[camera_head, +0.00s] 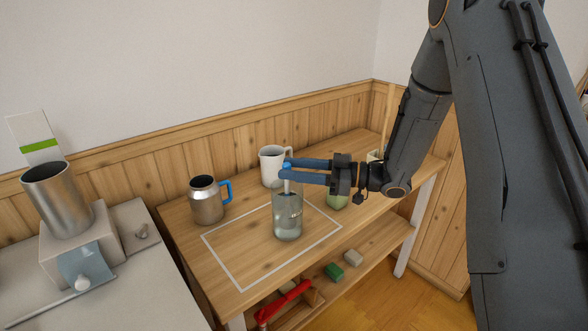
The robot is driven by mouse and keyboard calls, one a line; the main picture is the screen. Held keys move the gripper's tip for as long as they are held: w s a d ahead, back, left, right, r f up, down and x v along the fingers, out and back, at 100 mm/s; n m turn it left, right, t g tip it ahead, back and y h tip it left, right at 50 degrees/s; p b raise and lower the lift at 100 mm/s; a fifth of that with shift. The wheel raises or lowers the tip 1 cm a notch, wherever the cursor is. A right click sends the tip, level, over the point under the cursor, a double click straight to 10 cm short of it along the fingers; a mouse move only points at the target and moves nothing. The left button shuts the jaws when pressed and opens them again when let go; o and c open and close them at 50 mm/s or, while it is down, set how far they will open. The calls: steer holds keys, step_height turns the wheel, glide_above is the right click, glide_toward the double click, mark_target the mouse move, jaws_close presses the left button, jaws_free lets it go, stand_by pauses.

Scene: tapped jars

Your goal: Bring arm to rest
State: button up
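My gripper (284,169) has two blue fingers pointing left, just above the mouth of a clear glass jar (288,222). The fingertips are at the top of a thin pale upright stick (287,186) that reaches down into the jar. Whether the fingers press on the stick or stand apart from it cannot be told. The jar stands upright inside a white outlined rectangle on the wooden table (252,262). Its lower part looks filled with something clear or greyish. My arm reaches in from the right.
A steel mug with a blue handle (206,202) and a white pitcher (271,166) stand behind the jar. A greenish object (337,200) is partly hidden under my gripper. A lower shelf holds a green block (333,271) and red item (284,302).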

steer(key=b+v, duration=0.2)
steer(key=v, duration=0.5)
steer(key=w+d+f+m+t+h, duration=0.2)
steer(key=w+d+m+t+h, duration=0.3)
steer(key=w+h, duration=0.35)
steer(key=s+d+f+m+h, duration=0.3)
steer(key=s+d+m+h, duration=0.15)
steer(key=h, duration=0.25)
steer(key=s+f+m+g, duration=0.1)
steer(key=s+m+g, duration=0.1)
steer(key=s, duration=0.6)
steer(key=s+f+m+g+h, duration=0.1)
steer(key=s+g, duration=0.3)
steer(key=s, duration=0.5)
steer(key=s+f+m+g+h, duration=0.1)
steer(key=s+m+g, duration=0.1)
steer(key=s, duration=0.6)
steer(key=shift+s+a+f+m+g, duration=0.3)
steer(key=shift+s+a+m+g, duration=0.05)
steer(key=shift+s+a+g, duration=0.1)
steer(key=shift+w, duration=0.1)
